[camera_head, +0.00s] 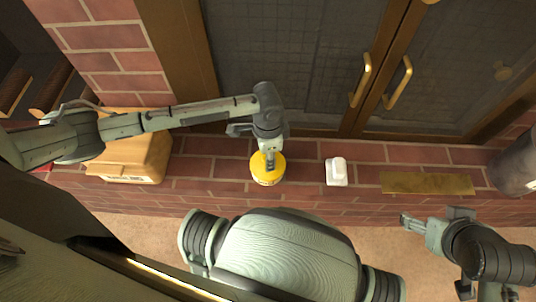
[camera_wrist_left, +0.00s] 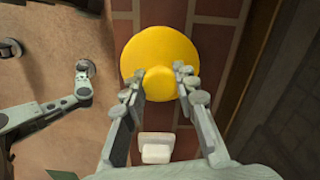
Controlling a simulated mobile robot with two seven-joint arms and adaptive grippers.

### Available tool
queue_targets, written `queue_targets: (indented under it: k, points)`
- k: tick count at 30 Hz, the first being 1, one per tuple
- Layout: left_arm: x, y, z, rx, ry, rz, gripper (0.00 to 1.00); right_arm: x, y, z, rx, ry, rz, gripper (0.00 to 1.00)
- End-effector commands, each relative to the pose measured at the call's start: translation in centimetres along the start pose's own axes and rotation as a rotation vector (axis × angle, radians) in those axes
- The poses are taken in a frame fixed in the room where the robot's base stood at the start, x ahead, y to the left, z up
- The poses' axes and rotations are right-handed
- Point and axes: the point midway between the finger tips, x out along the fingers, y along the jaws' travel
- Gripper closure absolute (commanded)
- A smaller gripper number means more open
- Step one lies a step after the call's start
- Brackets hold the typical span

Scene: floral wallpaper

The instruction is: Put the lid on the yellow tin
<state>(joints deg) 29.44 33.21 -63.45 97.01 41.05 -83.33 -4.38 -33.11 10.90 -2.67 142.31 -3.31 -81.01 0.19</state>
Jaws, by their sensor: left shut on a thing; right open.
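The yellow lid (camera_wrist_left: 158,45) is a round disc with a knob (camera_wrist_left: 158,84) at its middle. My left gripper (camera_wrist_left: 159,88) is shut on this knob, its fingers on either side of it. In the head view the lid (camera_head: 262,163) is over the yellow tin (camera_head: 268,181), whose pale lower side shows just under it on the brick ledge. I cannot tell whether the lid rests fully on the rim; the lid hides the tin in the wrist view. My right gripper (camera_head: 405,222) is open and empty, off the front of the ledge at the right.
A white block-like thing (camera_head: 337,172) stands right of the tin, also in the wrist view (camera_wrist_left: 155,148). A flat brass-coloured plate (camera_head: 427,184) and a grey cylinder (camera_head: 517,170) are farther right. An orange-brown box (camera_head: 135,158) is at the left. Cabinet doors (camera_head: 300,60) stand behind the ledge.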

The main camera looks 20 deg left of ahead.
Motion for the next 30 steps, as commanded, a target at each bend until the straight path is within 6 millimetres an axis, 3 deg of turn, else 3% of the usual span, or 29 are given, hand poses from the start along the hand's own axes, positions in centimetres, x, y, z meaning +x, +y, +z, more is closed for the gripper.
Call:
queue_targets:
  k: [30]
  points:
    - [0.02, 0.03, 0.02, 0.0, 0.0, 0.0, 1.0, -0.92, 0.2, -0.48, 0.0, 0.0, 0.0, 0.28]
